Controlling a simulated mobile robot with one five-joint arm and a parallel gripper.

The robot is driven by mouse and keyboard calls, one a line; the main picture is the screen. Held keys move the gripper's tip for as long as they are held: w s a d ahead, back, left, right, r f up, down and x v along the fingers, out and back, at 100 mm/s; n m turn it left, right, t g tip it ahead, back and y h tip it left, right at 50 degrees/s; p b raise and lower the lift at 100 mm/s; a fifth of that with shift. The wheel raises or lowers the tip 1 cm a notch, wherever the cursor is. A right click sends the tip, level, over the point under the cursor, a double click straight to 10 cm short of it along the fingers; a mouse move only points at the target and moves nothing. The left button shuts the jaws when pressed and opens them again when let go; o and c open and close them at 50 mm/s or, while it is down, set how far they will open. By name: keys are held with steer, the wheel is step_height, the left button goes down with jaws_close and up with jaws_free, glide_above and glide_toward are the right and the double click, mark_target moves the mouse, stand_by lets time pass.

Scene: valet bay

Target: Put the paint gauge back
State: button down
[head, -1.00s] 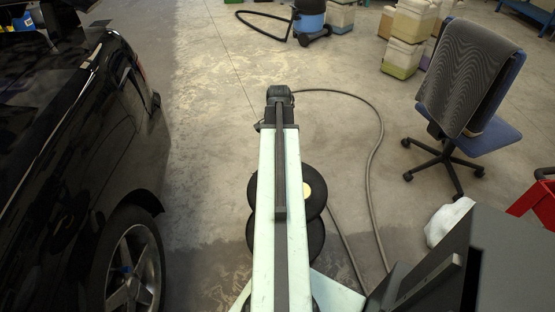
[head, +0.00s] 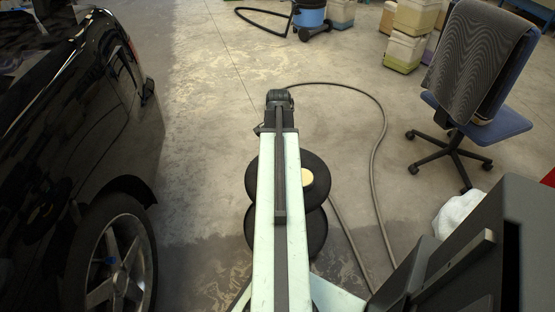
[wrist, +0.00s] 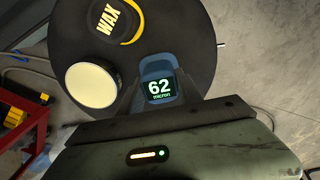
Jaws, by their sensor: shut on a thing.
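The paint gauge (wrist: 157,70) is a small blue device in the wrist view. Its dark screen reads 62 micron. My gripper (wrist: 160,88) is shut on it, with a dark finger on each side. Behind the gauge is a round black top (wrist: 195,35), which bears a dark WAX tin (wrist: 108,28) and a cream-faced round thing (wrist: 92,84). I cannot tell how far the gauge is above the top. In the head view two round black tiers (head: 318,168) show beneath my arm, which hides the gauge and my gripper.
A black car (head: 80,120) stands close on the left. A hose (head: 376,140) curves over the floor to the right. An office chair (head: 478,95), a white cloth (head: 458,212) and a dark cabinet (head: 470,255) are on the right.

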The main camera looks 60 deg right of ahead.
steer(key=shift+f, duration=0.1)
steer(key=c, duration=0.8)
jaws_free()
step_height(320, 180, up, 12)
steer(key=p, duration=1.2)
steer(key=shift+r, duration=0.2)
steer(key=shift+a, duration=0.1)
